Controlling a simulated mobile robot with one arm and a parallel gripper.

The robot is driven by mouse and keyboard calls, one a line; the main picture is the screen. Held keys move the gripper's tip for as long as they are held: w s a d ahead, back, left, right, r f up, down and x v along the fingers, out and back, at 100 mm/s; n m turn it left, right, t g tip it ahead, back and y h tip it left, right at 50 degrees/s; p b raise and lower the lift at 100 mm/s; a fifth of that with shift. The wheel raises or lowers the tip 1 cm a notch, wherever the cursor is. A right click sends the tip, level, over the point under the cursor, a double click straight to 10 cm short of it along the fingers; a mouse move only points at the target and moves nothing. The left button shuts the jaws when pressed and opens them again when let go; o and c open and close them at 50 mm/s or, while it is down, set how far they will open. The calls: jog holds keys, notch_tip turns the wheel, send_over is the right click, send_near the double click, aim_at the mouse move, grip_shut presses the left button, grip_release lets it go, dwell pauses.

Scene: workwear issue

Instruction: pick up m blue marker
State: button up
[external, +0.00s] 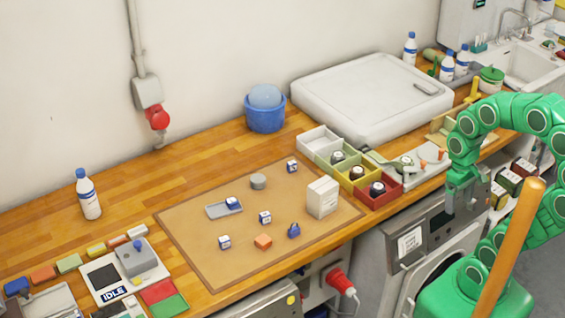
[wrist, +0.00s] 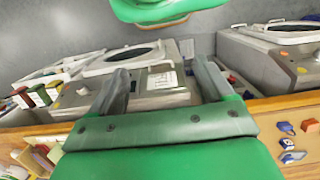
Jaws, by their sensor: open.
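The markings are too small to read, so I cannot tell which is the M marker. A plain dark blue piece (external: 293,231) lies at the mat's front right. My green gripper (external: 462,200) is open and empty, right of the mat by the counter's front edge. Its open fingers also show in the wrist view (wrist: 158,85).
On the mat are a white box (external: 322,197), an orange block (external: 263,241) and a grey round piece (external: 258,181). Coloured bins (external: 378,193) with dark round items stand between the mat and my arm. A wooden pole (external: 508,250) rises in front of my arm.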

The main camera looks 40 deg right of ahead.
jog(key=shift+c, duration=1.4)
